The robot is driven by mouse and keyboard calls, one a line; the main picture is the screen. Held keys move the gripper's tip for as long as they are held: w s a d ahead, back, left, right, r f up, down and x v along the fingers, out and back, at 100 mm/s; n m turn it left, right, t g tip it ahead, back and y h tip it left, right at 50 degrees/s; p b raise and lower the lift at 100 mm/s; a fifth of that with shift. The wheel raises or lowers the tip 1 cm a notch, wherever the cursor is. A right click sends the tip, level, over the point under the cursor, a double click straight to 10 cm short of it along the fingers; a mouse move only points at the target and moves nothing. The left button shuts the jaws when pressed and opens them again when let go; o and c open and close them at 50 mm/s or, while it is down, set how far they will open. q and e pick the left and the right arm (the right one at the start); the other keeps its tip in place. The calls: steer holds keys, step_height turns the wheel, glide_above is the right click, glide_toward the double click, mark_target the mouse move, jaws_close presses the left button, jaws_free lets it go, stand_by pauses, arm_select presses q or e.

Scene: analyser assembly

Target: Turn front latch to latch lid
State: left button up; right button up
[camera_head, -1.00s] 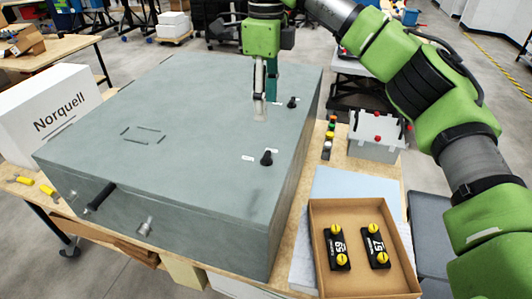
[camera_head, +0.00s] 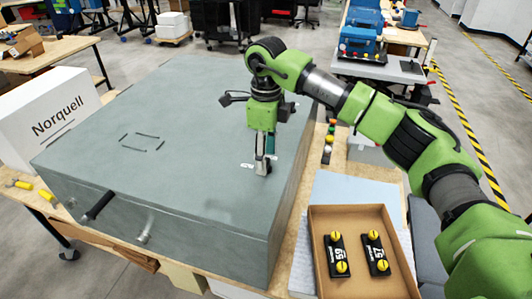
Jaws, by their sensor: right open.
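A large grey analyser box stands on a wooden table with its lid (camera_head: 180,100) lying flat and closed on top. In the earlier frame, two black knob latches stand on the lid's right side. The front latch is now hidden behind the fingers of my right gripper (camera_head: 265,166), between two small white labels (camera_head: 247,165). The right gripper points down, is open and is at the front latch's place. I cannot tell whether its fingers touch or straddle the knob. The rear latch is hidden behind the gripper body. My left gripper is not in view.
The box's front has a black handle (camera_head: 97,206) and a metal cylinder (camera_head: 145,229). A cardboard tray (camera_head: 317,222) with two black, yellow-knobbed modules stands at the right. Coloured buttons (camera_head: 329,142) line the table's right side.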

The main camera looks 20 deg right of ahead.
steer(key=shift+s+f, duration=0.1)
steer(key=shift+f, duration=0.5)
steer(key=c, duration=1.1)
steer(key=shift+c, duration=0.2)
